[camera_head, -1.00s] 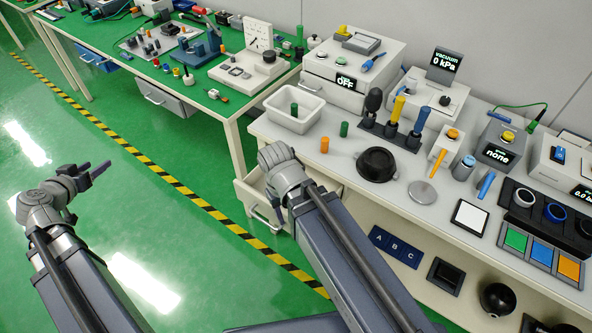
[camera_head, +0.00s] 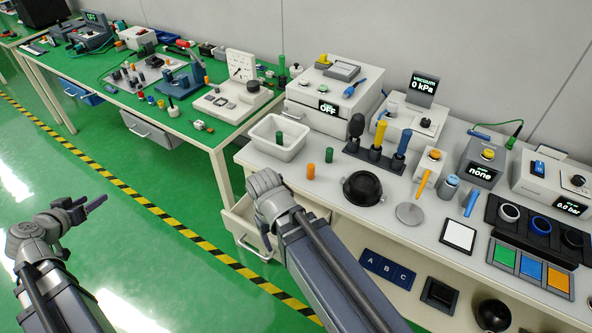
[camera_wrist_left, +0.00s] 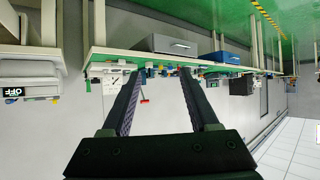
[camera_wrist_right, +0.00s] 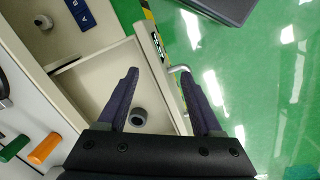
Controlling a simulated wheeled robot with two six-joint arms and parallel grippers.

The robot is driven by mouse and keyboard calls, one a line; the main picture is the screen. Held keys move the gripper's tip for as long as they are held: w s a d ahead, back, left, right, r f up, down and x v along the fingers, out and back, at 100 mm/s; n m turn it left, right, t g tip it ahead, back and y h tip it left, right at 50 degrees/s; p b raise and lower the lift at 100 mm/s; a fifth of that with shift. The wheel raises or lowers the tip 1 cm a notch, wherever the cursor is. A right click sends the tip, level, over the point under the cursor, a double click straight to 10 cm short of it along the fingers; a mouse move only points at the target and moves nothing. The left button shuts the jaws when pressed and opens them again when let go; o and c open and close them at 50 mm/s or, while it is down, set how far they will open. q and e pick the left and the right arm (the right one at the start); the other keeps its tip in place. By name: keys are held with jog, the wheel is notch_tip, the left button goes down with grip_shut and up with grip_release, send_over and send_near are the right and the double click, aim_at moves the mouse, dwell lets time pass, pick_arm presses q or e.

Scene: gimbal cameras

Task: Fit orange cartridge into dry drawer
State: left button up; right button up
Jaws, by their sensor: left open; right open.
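The orange cartridge (camera_head: 310,171) stands upright on the white bench, right of my right wrist in the head view. It also shows in the right wrist view (camera_wrist_right: 45,148). A drawer (camera_head: 236,216) at the bench's left end is pulled open. Its inside (camera_wrist_right: 98,78) shows in the right wrist view, with a round grey item (camera_wrist_right: 137,116) in it. My right gripper (camera_wrist_right: 159,74) is open and empty over the drawer's front, its handle near one fingertip. Its fingers are hidden in the head view. My left gripper (camera_head: 92,206) is open and empty over the floor.
A green cylinder (camera_head: 329,155) stands beside the orange cartridge. A white bin (camera_head: 262,146) holds another green cylinder. A black round bowl (camera_head: 363,188) and a tool rack (camera_head: 375,160) stand to the right. The left green-topped bench (camera_head: 190,125) is crowded. The floor at left is clear.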

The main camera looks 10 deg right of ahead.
jog(key=w+d+r+m+p, duration=0.1)
jog(key=w+d+r+p, duration=0.1)
jog(key=w, duration=0.2)
pick_arm(q)
jog(key=s+d+f+m+g+h+p, duration=0.15)
jog(key=d+g, duration=0.25)
jog(key=d, duration=0.8)
jog(key=s+d+f+m+g+h+p, duration=0.1)
jog(key=s+d+g, duration=0.15)
jog(key=d, duration=0.95)
jog(key=s+d+r+g+y+p, duration=0.2)
jog(key=s+d+g+y+p, duration=0.3)
jog(key=s+d, duration=0.65)
pick_arm(e)
jog(key=m+t, duration=0.5)
send_near(311, 167)
jog(key=f, duration=0.2)
jog(key=shift+w+d+f+b, duration=0.2)
jog(key=shift+w+f+b, duration=0.25)
jog(key=shift+b, duration=0.25)
jog(key=shift+w+d+f+b, duration=0.15)
jog(key=shift+w+f+b, duration=0.15)
jog(key=shift+f+b, duration=0.3)
jog(key=b+x, duration=0.5)
jog(key=shift+w+f, duration=0.15)
jog(key=shift+w, duration=0.1)
pick_arm(q)
notch_tip(311, 167, down, 7)
jog(key=shift+f, duration=0.15)
jog(key=shift+a, duration=0.1)
